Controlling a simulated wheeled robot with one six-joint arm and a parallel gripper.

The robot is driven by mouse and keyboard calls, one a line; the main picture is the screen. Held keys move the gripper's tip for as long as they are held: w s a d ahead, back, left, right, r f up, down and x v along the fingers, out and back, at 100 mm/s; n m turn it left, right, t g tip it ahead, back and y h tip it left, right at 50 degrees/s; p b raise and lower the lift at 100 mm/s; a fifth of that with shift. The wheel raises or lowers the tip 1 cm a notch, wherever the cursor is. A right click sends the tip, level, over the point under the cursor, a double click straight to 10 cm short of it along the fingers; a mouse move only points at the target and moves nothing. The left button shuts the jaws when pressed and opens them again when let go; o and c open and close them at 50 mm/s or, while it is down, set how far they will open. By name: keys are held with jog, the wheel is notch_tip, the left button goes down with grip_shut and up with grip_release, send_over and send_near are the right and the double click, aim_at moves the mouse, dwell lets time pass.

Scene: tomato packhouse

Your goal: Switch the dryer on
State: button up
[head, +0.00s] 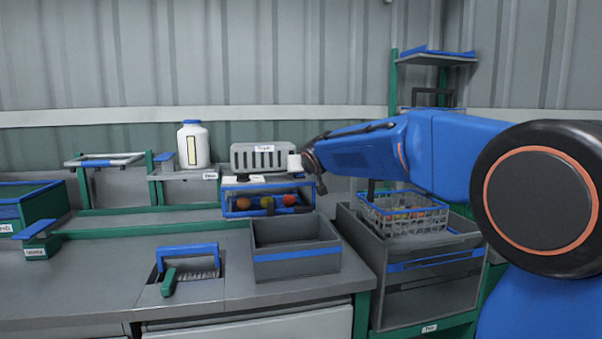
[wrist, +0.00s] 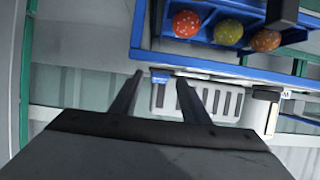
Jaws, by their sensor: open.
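The dryer (head: 262,158) is a light grey box with a row of dark slots and a small label on top. It stands above the blue-framed rack at the back of the bench. It also shows in the wrist view (wrist: 227,104), beyond my fingers. My gripper (wrist: 160,81) is open and empty, with its fingertips at one end of the dryer. A small blue tab (wrist: 160,76) shows between the fingertips; I cannot tell whether it is the switch. In the head view my wrist (head: 312,165) is just right of the dryer, and the fingertips are hard to make out.
A white block (head: 294,162) is at the dryer's right end. A white jar (head: 193,145) stands left on a shelf. An empty grey crate (head: 297,263) and a wire basket (head: 403,222) stand in front.

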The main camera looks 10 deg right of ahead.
jog(key=shift+c, duration=0.3)
jog(key=c, duration=1)
jog(key=shift+w+r+g, duration=0.1)
jog(key=shift+r+g, duration=0.05)
jog(key=shift+g, duration=0.15)
jog(key=shift+r, duration=0.1)
jog(key=shift+w+r+g, duration=0.25)
jog(key=shift+g, duration=0.85)
jog(key=shift+w+r+g, duration=0.2)
jog(key=shift+r+g, duration=0.05)
jog(key=shift+g, duration=0.85)
